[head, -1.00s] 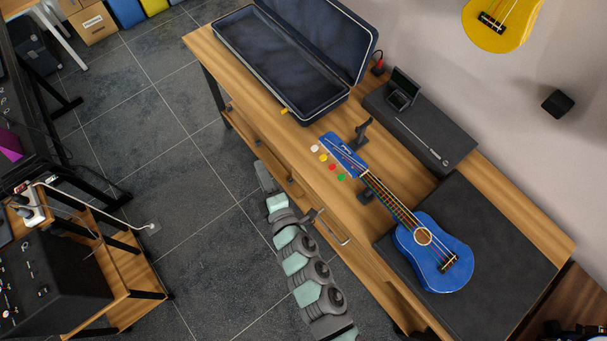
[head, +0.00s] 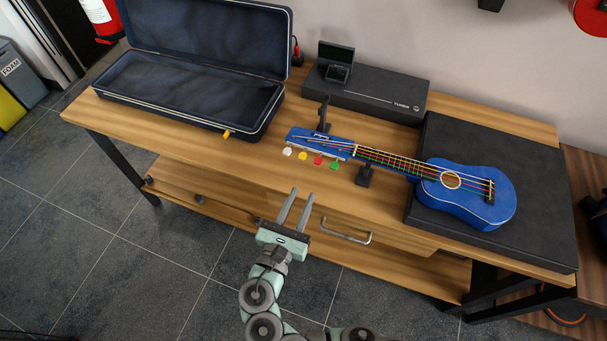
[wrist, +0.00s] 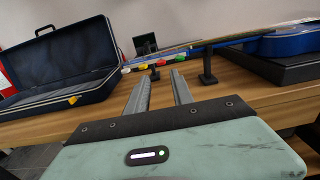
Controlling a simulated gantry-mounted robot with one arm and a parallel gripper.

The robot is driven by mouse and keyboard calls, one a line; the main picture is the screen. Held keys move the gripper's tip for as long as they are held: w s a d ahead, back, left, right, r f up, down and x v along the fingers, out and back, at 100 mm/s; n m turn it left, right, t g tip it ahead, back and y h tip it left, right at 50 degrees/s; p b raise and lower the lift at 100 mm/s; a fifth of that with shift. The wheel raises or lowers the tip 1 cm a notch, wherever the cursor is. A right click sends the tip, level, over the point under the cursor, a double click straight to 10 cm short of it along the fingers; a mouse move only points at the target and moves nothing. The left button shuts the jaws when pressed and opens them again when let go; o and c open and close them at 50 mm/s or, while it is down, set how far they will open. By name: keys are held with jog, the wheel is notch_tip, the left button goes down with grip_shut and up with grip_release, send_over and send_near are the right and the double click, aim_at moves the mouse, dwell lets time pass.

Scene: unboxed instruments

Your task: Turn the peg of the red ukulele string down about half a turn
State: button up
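The blue ukulele (head: 470,205) lies on the bench with its body on a dark mat and its neck pointing left. Its headstock (head: 318,142) carries a row of coloured pegs along the near side: white (head: 287,152), yellow (head: 303,156), red (head: 319,161) and green (head: 335,166). In the wrist view the red peg (wrist: 142,66) hangs under the neck, ahead of the fingers. My gripper (head: 297,194) is open and empty, in front of the bench's near edge, apart from the pegs. In the wrist view its two fingers (wrist: 159,78) stand apart.
An open dark case (head: 190,85) sits at the bench's left. A black tuner box (head: 375,94) with a small open-lidded device (head: 336,72) stands behind the headstock. Stands (head: 363,176) support the neck. A drawer handle (head: 346,232) juts from the bench front near my arm.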

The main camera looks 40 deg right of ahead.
aim_at(317, 164)
jog(key=b+x, duration=0.1)
jog(key=x, duration=0.9)
jog(key=shift+d, duration=0.45)
jog(key=shift+c, duration=0.6)
grip_shut()
